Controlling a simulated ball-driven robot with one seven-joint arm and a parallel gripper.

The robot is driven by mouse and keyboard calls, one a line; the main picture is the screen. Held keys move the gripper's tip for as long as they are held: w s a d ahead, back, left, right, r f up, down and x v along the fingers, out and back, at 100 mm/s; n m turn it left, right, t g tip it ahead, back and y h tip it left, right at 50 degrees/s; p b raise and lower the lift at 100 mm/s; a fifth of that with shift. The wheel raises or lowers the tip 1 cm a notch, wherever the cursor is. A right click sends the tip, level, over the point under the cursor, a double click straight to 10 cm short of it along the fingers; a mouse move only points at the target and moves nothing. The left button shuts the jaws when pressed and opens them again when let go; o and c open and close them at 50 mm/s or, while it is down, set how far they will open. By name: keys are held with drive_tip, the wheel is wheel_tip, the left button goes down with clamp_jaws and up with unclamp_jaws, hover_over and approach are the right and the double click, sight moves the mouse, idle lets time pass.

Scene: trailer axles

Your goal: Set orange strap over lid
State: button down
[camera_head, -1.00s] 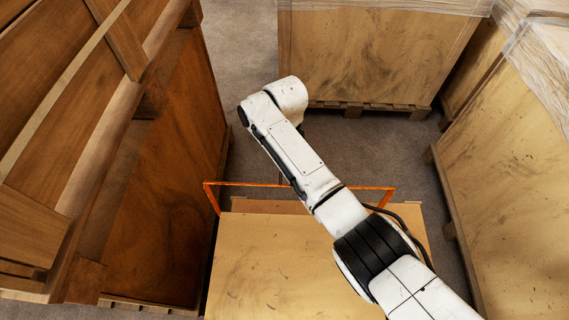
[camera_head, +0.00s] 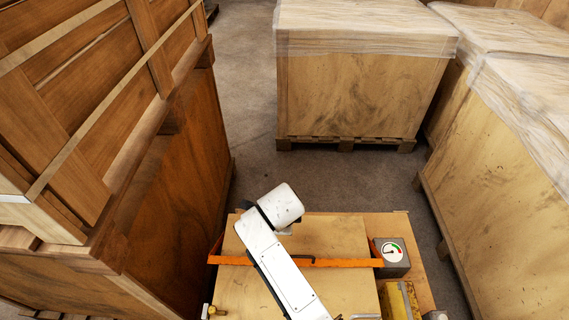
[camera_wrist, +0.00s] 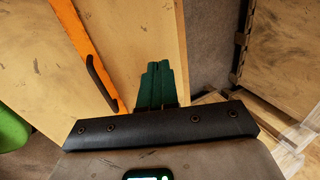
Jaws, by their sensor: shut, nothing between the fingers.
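The orange strap (camera_head: 345,263) is a flat bar with short side arms. It crosses the pale wooden lid (camera_head: 340,232) from left to right; I cannot tell whether it touches the lid. In the wrist view the strap (camera_wrist: 88,45) runs along the wood at upper left, with a dark handle (camera_wrist: 101,84) on it. My gripper (camera_wrist: 157,68) has green fingers, closed together and empty, over the wood to the right of the strap and handle. In the head view my arm hides part of the strap and most of the gripper.
A gauge box (camera_head: 391,256) and a yellow block (camera_head: 399,300) sit right of the lid. A tall brown crate (camera_head: 180,190) stands close on the left. Wrapped crates stand behind (camera_head: 360,95) and right (camera_head: 500,190). Grey floor (camera_head: 330,175) is open between them.

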drive_tip(key=s+f, duration=0.1)
drive_tip(key=s, duration=0.1)
drive_tip(key=s+f+t+b, duration=0.1)
drive_tip(key=s+f, duration=0.1)
drive_tip(key=s, duration=0.1)
drive_tip(key=s+f+t+b, duration=0.1)
drive_tip(key=s+f, duration=0.1)
drive_tip(key=shift+s+f, duration=0.15)
drive_tip(key=shift+s, duration=0.25)
drive_tip(key=shift+s+f+b, duration=0.45)
drive_tip(key=shift+s+f, duration=0.1)
drive_tip(key=shift+s, duration=0.1)
drive_tip(key=shift+s+f, duration=0.1)
drive_tip(key=shift+f, duration=0.05)
drive_tip(key=shift+d, duration=0.1)
